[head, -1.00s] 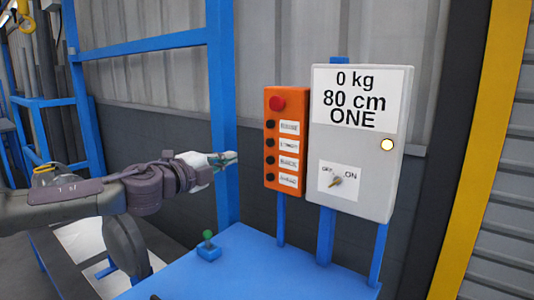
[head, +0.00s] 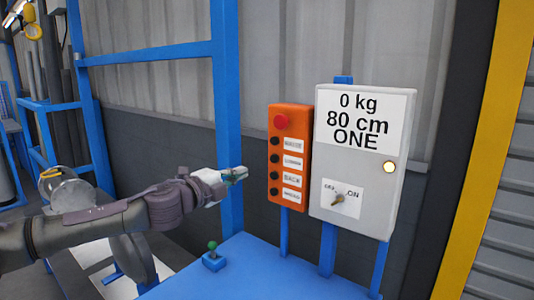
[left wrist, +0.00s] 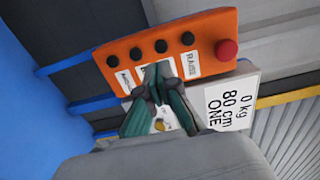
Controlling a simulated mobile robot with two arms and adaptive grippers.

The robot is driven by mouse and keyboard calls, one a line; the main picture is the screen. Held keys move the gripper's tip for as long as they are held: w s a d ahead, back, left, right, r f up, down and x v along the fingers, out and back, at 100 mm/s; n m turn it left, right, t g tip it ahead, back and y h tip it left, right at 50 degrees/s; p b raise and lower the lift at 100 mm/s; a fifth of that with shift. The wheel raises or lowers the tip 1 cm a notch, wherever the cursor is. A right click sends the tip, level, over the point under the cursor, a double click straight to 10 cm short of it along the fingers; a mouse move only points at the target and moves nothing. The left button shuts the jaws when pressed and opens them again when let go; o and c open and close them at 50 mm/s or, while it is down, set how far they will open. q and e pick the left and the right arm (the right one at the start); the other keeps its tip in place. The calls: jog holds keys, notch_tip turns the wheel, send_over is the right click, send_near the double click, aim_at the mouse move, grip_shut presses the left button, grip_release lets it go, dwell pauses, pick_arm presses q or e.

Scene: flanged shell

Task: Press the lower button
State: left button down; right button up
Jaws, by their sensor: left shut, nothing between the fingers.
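The orange button panel (head: 290,153) has a red knob at the top and a column of black buttons with white labels. The lower button (head: 274,158) is the second black one from the top, beside a label that seems to read LOWER. It also shows in the left wrist view (left wrist: 161,46). My left gripper (head: 240,173) is shut and empty, left of the panel and apart from it in the head view. In the left wrist view its fingertips (left wrist: 158,67) overlap the panel near the lower button, hiding that button's label. My right gripper is not in view.
A grey control box (head: 362,215) with a display sign, a lit lamp and an OFF/ON switch stands right of the panel. A blue post (head: 227,100) rises behind my left gripper.

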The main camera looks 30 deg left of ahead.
aim_at(273, 159)
pick_arm(q)
jog(key=w+p, duration=0.3)
jog(key=w+d+p, duration=0.1)
jog(key=w+p, duration=0.5)
jog(key=w, duration=0.1)
jog(key=shift+d+r+p, duration=0.15)
jog(key=shift+p, duration=0.2)
jog(key=shift+w, duration=0.55)
